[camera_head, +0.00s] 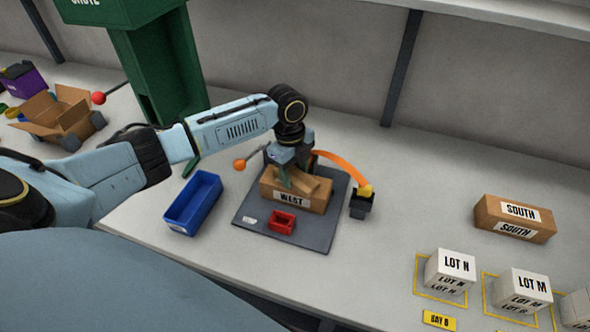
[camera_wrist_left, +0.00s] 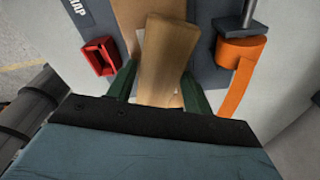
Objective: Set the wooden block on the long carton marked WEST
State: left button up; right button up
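The long carton marked WEST (camera_head: 291,199) lies on a dark grey mat in the head view. My left gripper (camera_head: 290,176) is above it, pointing down, with its fingers on the wooden block (camera_head: 312,188). In the left wrist view the block (camera_wrist_left: 166,55) fills the space between the two green fingers of the gripper (camera_wrist_left: 160,90), which appear to touch its sides. The block is at the carton's top; whether it rests on it or hovers just above cannot be told. Part of the carton (camera_wrist_left: 128,15) shows behind the block. My right gripper is not in view.
The grey mat (camera_head: 318,235) also bears a small red bin (camera_head: 282,222). A blue bin (camera_head: 193,203) stands left, an orange strip (camera_head: 345,168) curves right beside a dark holder (camera_head: 361,205). A SOUTH carton (camera_head: 514,218) and white LOT boxes (camera_head: 450,270) stand farther right.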

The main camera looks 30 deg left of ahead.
aim_at(291, 172)
pick_arm(q)
jog(key=shift+o, duration=1.4)
jog(key=shift+r, duration=0.15)
notch_tip(291, 172, up, 12)
jog(key=a, duration=0.1)
jog(key=shift+w+a, duration=0.15)
dwell(0.3)
